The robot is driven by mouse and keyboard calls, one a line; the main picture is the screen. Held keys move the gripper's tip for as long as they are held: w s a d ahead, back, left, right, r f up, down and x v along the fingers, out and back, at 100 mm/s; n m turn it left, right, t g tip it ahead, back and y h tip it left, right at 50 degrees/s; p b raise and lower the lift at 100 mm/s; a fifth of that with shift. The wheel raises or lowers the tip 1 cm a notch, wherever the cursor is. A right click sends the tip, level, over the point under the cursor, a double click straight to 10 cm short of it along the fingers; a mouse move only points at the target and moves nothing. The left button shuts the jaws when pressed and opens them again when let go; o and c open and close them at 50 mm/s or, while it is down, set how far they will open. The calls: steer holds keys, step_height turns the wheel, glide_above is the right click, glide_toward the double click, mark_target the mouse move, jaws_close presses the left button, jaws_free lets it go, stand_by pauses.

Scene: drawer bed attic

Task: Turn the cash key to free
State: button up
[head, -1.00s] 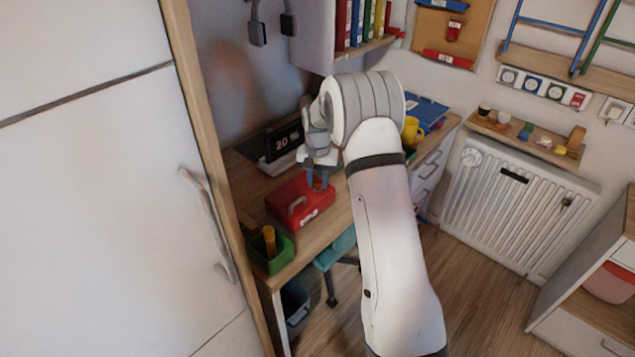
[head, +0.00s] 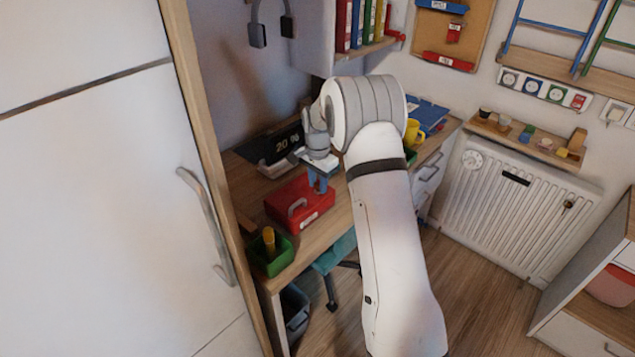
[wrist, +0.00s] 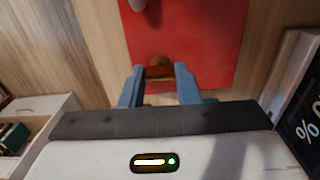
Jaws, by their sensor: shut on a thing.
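The red cash box (head: 290,205) sits on the wooden desk, with a grey handle (head: 297,207) on its lid. It also shows in the wrist view (wrist: 190,35). My gripper (head: 319,186) points down at the back right part of the lid. In the wrist view my gripper (wrist: 160,84) has its blue fingers on either side of a small brass-brown key (wrist: 159,68) on the red lid, and it is shut on it. The fingers hide part of the key, and the markings around it cannot be read.
A green pot (head: 271,255) with a yellow item stands at the desk's front left. A black display (head: 282,143) reading "20 %" stands behind the box. A yellow mug (head: 413,132) is right of my arm. A tall white door (head: 110,200) borders the left.

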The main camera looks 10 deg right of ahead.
mark_target(318, 184)
stand_by(0.3)
steer(key=o, duration=1)
steer(key=shift+r, duration=0.1)
step_height(318, 184, up, 8)
steer(key=shift+f, duration=0.2)
steer(key=s+r+n+t, duration=0.1)
steer(key=s+r+n, duration=0.2)
steer(key=s+r, duration=0.5)
steer(key=s+r+n, duration=0.3)
steer(key=s+r, duration=0.1)
steer(key=s, duration=0.7)
steer(key=s+n, duration=0.1)
steer(key=s, duration=0.5)
steer(key=s+f+n+t, duration=0.1)
steer(key=s+n, duration=0.1)
steer(key=s, duration=0.4)
steer(key=s+f+n, duration=0.1)
steer(key=s+n, duration=0.1)
steer(key=s, duration=0.5)
steer(key=shift+t, duration=0.3)
